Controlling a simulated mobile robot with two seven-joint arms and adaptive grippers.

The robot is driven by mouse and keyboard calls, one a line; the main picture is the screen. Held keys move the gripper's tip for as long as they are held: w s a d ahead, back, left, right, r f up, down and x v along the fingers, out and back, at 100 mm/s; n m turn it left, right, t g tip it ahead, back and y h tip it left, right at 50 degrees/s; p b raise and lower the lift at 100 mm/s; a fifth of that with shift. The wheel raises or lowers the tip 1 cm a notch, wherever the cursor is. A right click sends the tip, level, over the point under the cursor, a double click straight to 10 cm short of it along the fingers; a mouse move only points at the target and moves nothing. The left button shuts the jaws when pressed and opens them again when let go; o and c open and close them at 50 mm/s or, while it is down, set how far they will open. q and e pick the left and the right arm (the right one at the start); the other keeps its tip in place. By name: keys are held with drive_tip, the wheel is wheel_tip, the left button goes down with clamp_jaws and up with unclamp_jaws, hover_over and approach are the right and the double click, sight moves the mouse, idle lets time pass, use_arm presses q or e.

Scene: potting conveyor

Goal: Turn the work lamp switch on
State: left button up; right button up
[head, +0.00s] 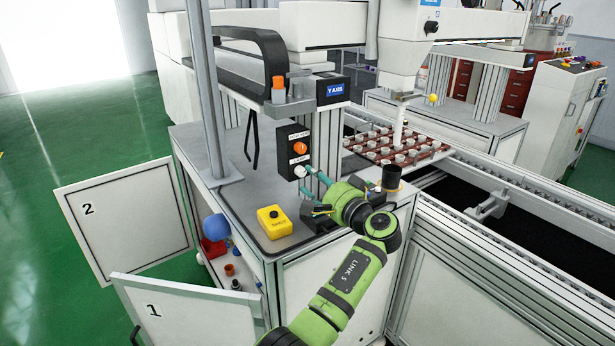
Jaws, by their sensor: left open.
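A black switch box (292,151) stands upright at the back of the grey bench top. It carries an orange knob (300,147) above and a white knob (300,171) below, each with a small label too small to read surely. I cannot tell how either knob is turned. My left gripper (305,182) has teal fingers and is open and empty. Its fingers point left toward the box, beside and just below the white knob. Whether a fingertip touches the knob cannot be told. My right gripper is not in view.
A yellow button box (274,222) sits at the bench's front. A dark cylinder (391,178) stands right of my arm. A pot tray (385,147) lies behind, under the gantry. Open doors 2 (130,222) and 1 (190,318) stick out at left.

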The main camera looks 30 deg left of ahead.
use_arm(q)
drive_tip(key=v, duration=0.8)
